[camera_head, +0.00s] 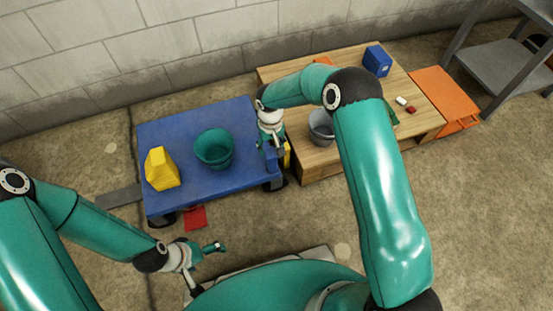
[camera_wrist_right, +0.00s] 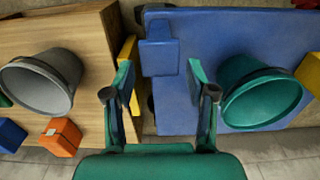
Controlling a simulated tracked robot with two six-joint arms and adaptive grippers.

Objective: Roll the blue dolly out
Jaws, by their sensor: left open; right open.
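The blue dolly (camera_head: 215,186) stands on dark wheels by the block wall. It carries a green bucket (camera_head: 214,149) and a yellow wedge-shaped object (camera_head: 161,169). My right gripper (camera_head: 271,148) is over the dolly's right edge. In the right wrist view, a small blue block-like part (camera_wrist_right: 158,58) at the dolly's edge lies ahead, between the open fingers (camera_wrist_right: 160,85); I cannot tell that either finger touches it. My left gripper (camera_head: 208,267) is open and empty, low in front of the dolly.
A wooden platform (camera_head: 310,168) with a grey bucket (camera_head: 320,130) and a blue box (camera_head: 377,61) stands close right of the dolly. A yellow object (camera_wrist_right: 128,52) sits in the gap. A red piece (camera_head: 195,217) lies on the floor in front. A grey plate lies left.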

